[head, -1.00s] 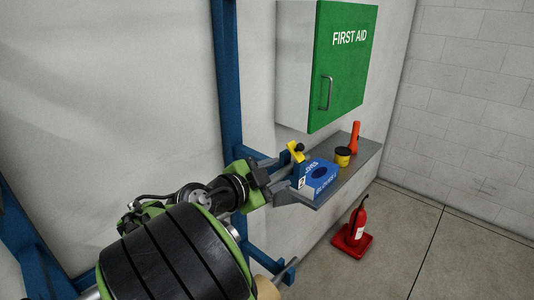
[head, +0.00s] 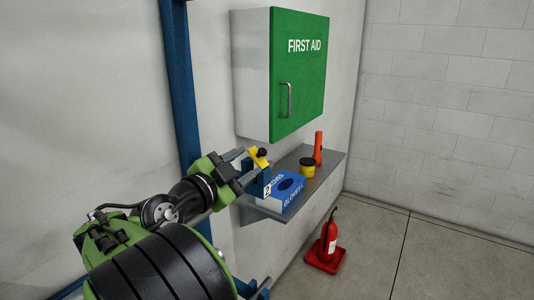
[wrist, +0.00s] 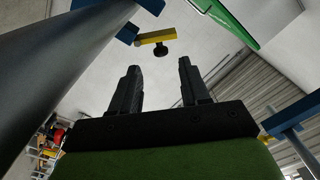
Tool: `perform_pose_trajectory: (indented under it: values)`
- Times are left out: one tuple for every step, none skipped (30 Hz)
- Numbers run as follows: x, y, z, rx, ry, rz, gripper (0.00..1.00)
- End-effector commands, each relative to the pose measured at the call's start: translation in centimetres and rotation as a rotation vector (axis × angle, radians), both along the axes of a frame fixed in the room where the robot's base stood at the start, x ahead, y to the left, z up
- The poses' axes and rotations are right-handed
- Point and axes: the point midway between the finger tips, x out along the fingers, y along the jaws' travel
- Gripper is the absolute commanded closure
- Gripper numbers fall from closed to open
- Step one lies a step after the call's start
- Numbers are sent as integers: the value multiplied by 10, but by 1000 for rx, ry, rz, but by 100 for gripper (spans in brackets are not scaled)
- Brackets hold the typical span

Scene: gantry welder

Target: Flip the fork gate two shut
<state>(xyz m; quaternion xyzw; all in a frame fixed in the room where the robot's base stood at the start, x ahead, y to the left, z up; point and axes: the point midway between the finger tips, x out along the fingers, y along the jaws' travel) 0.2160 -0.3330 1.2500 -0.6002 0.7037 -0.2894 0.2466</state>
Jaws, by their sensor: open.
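The fork gate is a short yellow bar (head: 258,157) with a black knob (head: 263,152). It sits tilted at the end of a blue fork arm (head: 264,175), above a small plate marked 2 (head: 268,190). In the wrist view the yellow bar (wrist: 155,38) sticks out sideways from its blue bracket, and its knob (wrist: 160,50) lies just beyond the fingertips, between their lines. My gripper (head: 246,162) is open and empty, close to the left of the gate. Both fingers of it show apart in the wrist view (wrist: 158,66). I cannot tell whether a finger touches the gate.
A grey shelf (head: 327,165) holds a blue glove box (head: 287,184), a yellow-black tub (head: 307,168) and an orange torch (head: 318,148). A green first aid cabinet (head: 300,75) hangs above. A blue post (head: 178,90) stands left. A fire extinguisher (head: 329,240) stands on the floor.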

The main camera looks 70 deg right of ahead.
Motion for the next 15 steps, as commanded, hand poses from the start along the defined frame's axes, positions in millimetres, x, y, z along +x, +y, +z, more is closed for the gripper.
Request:
perform_pose_trajectory:
  values:
    - [-3,-8,2,-1,0,-7,54]
    - [-4,-11,2,-1,0,-6,54]
    - [-5,-17,2,-1,-1,-6,54]
    - [-6,-23,2,-1,0,-6,54]
    - [-7,-31,3,-1,0,-8,54]
    - [-9,-41,3,-2,0,-8,54]
    - [-10,-49,3,-1,0,-8,54]
    - [-11,-56,3,-1,0,-7,54]
    - [-12,-64,3,-2,1,-6,54]
    - [-13,-70,3,-1,1,-6,54]
    - [-13,-75,3,-1,1,-5,54]
    - [-14,-81,3,-1,0,-3,54]
    - [-14,-85,2,-1,1,-3,54]
    - [-14,-88,2,-1,1,-2,54]
    - [-15,-91,2,0,0,-1,54]
